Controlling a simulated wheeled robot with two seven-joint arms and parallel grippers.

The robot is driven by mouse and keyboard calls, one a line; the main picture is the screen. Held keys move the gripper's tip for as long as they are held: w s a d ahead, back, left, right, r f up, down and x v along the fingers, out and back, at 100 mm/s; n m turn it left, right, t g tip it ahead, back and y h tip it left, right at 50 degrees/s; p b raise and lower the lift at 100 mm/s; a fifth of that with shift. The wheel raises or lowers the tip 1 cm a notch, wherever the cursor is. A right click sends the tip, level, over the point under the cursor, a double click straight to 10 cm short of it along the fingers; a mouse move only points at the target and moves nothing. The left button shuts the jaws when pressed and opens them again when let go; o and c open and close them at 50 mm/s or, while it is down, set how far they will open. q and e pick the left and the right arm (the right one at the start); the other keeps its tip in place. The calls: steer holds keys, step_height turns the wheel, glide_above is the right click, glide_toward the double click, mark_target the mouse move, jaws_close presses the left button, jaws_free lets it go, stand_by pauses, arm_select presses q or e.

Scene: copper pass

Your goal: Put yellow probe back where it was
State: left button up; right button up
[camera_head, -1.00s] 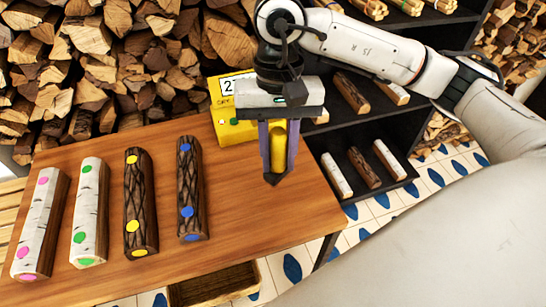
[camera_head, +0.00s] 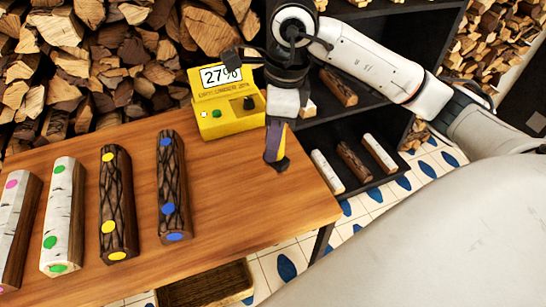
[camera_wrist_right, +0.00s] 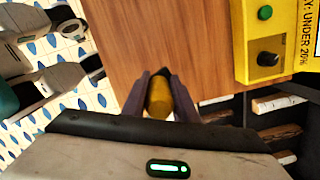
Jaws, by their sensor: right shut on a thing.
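The yellow probe (camera_wrist_right: 159,97) is held between the fingers of my right gripper (camera_wrist_right: 160,100) in the right wrist view. In the head view my right gripper (camera_head: 274,158) is over the table's right part, beside the yellow meter, and only a sliver of the probe shows between its fingers. The yellow meter (camera_head: 232,119) stands at the back right of the table, with a screen reading 27%, a green button and a dark knob. The meter also shows in the right wrist view (camera_wrist_right: 262,30). My left gripper is not in view.
Several logs with coloured dots lie on the wooden table (camera_head: 225,190), including a dark log with blue dots (camera_head: 173,185) and one with yellow dots (camera_head: 116,205). A black shelf (camera_head: 350,128) with split logs stands at the right. The table between the blue-dotted log and my gripper is clear.

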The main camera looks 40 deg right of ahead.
steer(key=shift+f, duration=2.8)
steer(key=shift+f, duration=0.25)
steer(key=o, duration=1)
steer(key=shift+o, duration=0.2)
steer(key=shift+r, duration=0.1)
steer(key=r, duration=0.4)
steer(key=d+r, duration=0.1)
steer(key=r, duration=0.3)
steer(key=s+r, duration=0.1)
steer(key=r, duration=0.3)
steer(key=shift+d+r, duration=0.1)
steer(key=shift+d, duration=0.05)
